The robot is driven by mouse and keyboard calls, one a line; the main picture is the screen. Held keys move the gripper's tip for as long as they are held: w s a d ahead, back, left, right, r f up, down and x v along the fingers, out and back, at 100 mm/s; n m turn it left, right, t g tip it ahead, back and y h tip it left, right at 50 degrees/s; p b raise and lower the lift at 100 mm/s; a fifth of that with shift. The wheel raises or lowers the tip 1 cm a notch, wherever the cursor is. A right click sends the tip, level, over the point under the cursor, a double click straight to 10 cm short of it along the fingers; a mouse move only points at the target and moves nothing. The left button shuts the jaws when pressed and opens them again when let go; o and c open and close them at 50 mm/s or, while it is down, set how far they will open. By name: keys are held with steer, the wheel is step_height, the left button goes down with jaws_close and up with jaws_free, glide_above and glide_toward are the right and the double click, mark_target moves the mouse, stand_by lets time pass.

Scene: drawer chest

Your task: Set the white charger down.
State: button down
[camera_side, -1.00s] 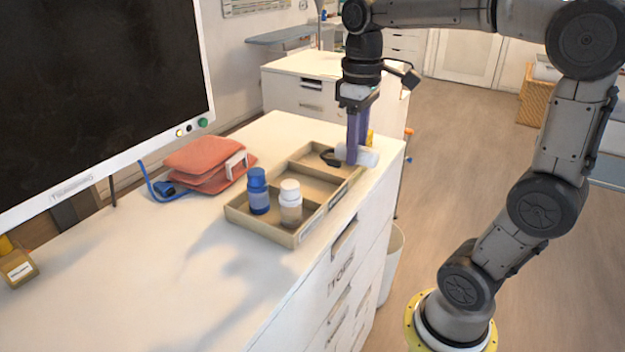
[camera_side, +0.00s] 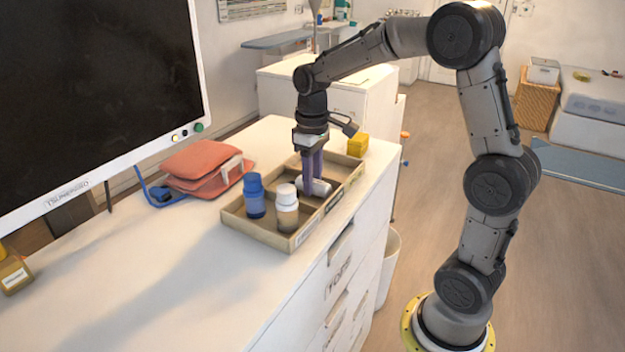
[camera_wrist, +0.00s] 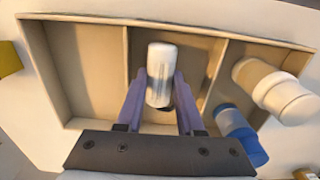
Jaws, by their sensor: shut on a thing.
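My gripper (camera_side: 314,180) has purple fingers and is shut on the white charger (camera_side: 320,187), a small white cylinder. In the wrist view the charger (camera_wrist: 161,75) sits between the two fingertips (camera_wrist: 160,92), over the middle compartment of the tan tray (camera_wrist: 128,62). A dark bit, perhaps its cable, shows just below it. In the side view the charger is low at the middle of the tray (camera_side: 268,236). I cannot tell whether it touches the tray floor.
A blue-capped bottle (camera_side: 255,197) and a white-capped bottle (camera_side: 287,208) stand in the tray's near compartment. The far compartment looks empty. A yellow box (camera_side: 357,145) is beyond the tray. A red pouch (camera_side: 205,165) and a monitor (camera_side: 95,90) are left.

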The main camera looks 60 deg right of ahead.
steer(key=shift+f, duration=0.25)
steer(key=c, duration=0.8)
jaws_free()
step_height(320, 180, up, 12)
steer(key=shift+s+a+f+t, duration=1)
steer(key=shift+s+a, duration=0.7)
steer(key=shift+s, duration=1.4)
steer(key=shift+s+a+f+t, duration=0.9)
steer(key=shift+s+a, duration=0.8)
steer(key=shift+s, duration=1.4)
steer(key=shift+s+a+f+t, duration=1)
steer(key=shift+s+a, duration=0.7)
steer(key=shift+s, duration=1.4)
